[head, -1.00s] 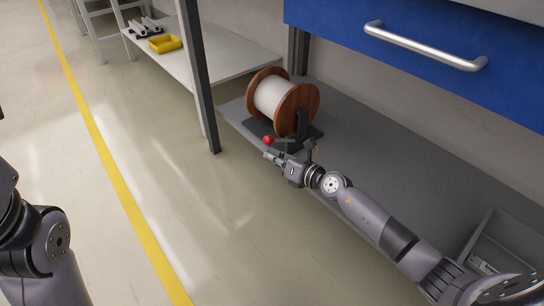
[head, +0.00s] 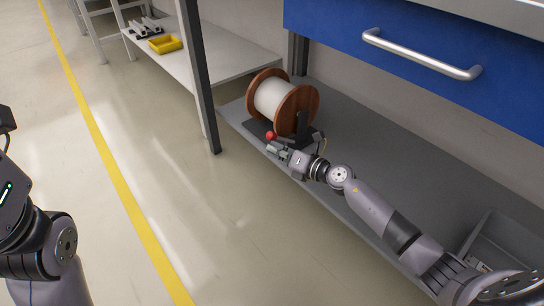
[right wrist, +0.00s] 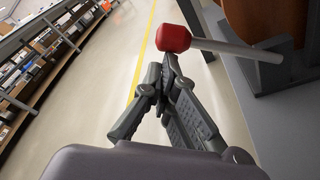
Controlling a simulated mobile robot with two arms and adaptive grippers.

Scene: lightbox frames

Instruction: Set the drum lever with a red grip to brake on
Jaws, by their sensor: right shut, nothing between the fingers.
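The drum (head: 275,98) has brown flanges and a white winding, and stands on a dark base on the low grey shelf. Its lever's red grip (head: 270,135) shows at the drum's front, near the shelf edge. In the right wrist view the red grip (right wrist: 173,38) sits on a grey rod (right wrist: 238,48) running right to the drum's stand. My right gripper (head: 273,149) is shut and empty, just in front of the grip. In the right wrist view its fingertips (right wrist: 168,62) are right below the grip; I cannot tell whether they touch. My left gripper is out of view.
A dark post (head: 198,75) stands left of the drum. A blue drawer (head: 430,60) with a bar handle overhangs the shelf. A grey bin (head: 490,235) sits at the shelf's right end. A yellow tray (head: 165,44) lies on the far shelf. The floor in front is clear.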

